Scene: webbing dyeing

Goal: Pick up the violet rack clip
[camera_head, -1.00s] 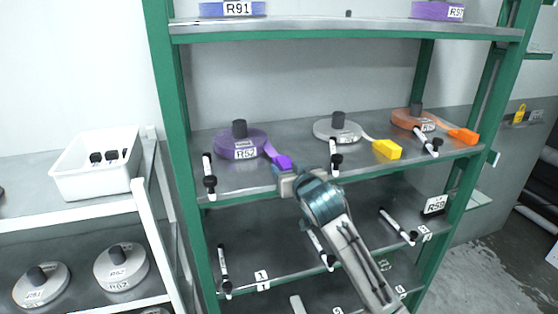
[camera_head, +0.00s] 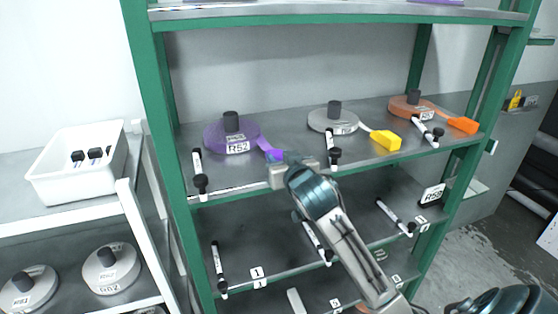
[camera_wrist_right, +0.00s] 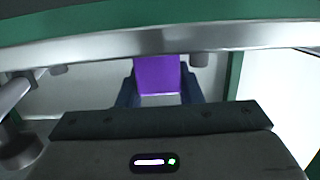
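The violet rack clip (camera_head: 274,155) is at the front of the green-framed rack's middle shelf, at the end of a violet strap from the violet reel (camera_head: 231,134). My right gripper (camera_head: 277,166) is right in front of it and partly hides it. In the right wrist view the clip (camera_wrist_right: 157,74) lies between my right gripper's two dark blue fingers (camera_wrist_right: 160,88), with little or no gap on either side. Whether the fingers press on it cannot be told. My left gripper is not in view.
A grey reel with a yellow clip (camera_head: 386,140) and an orange reel with an orange clip (camera_head: 462,125) share the shelf (camera_head: 300,150). Black-and-white pegs (camera_head: 199,172) stick out along the front edge. A white bin (camera_head: 78,162) stands on the left rack.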

